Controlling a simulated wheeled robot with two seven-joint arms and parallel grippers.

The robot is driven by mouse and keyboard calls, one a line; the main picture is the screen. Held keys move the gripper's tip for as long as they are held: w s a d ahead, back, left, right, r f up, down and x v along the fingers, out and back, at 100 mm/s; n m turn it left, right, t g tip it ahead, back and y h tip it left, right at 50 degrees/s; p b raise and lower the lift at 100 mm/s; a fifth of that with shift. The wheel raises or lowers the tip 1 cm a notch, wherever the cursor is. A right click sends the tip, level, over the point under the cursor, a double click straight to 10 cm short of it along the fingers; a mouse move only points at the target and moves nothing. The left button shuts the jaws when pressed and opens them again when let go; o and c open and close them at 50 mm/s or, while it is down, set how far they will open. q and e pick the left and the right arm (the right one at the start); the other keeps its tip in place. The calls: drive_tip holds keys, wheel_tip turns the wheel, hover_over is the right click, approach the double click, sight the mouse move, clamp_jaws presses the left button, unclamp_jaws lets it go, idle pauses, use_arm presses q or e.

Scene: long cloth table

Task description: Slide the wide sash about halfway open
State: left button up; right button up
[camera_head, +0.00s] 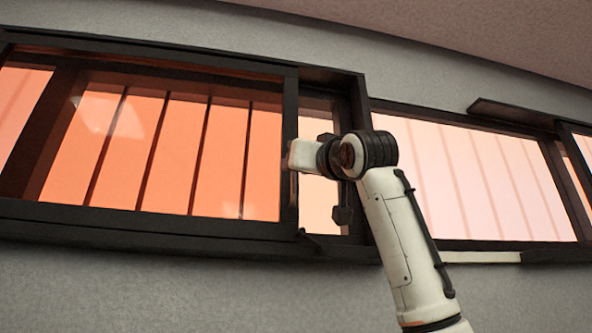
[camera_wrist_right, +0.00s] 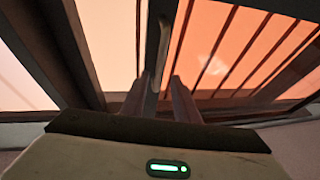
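The wide sash (camera_head: 290,150) is a dark-framed pane on the left in the head view, with orange light and slanting dark bars behind it. A narrow lighter gap stands between its right stile and the dark jamb (camera_head: 360,100). My right gripper (camera_head: 290,155) is at that stile, seen from behind. In the right wrist view, its two fingers (camera_wrist_right: 157,92) lie on either side of a slim upright dark handle bar (camera_wrist_right: 158,45) and appear closed on it. The exact contact is in shadow. My left gripper is not in view.
A second window opening (camera_head: 480,180) with paler light is on the right, with a dark ledge (camera_head: 510,112) above it and a pale strip (camera_head: 470,257) at its lower edge. Grey wall (camera_head: 150,290) surrounds the frame. My right arm covers part of the jamb.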

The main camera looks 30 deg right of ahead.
drive_tip(key=b+v, duration=0.3)
drive_tip(key=v, duration=0.5)
drive_tip(key=shift+s+f, duration=0.2)
drive_tip(key=shift+s, duration=0.1)
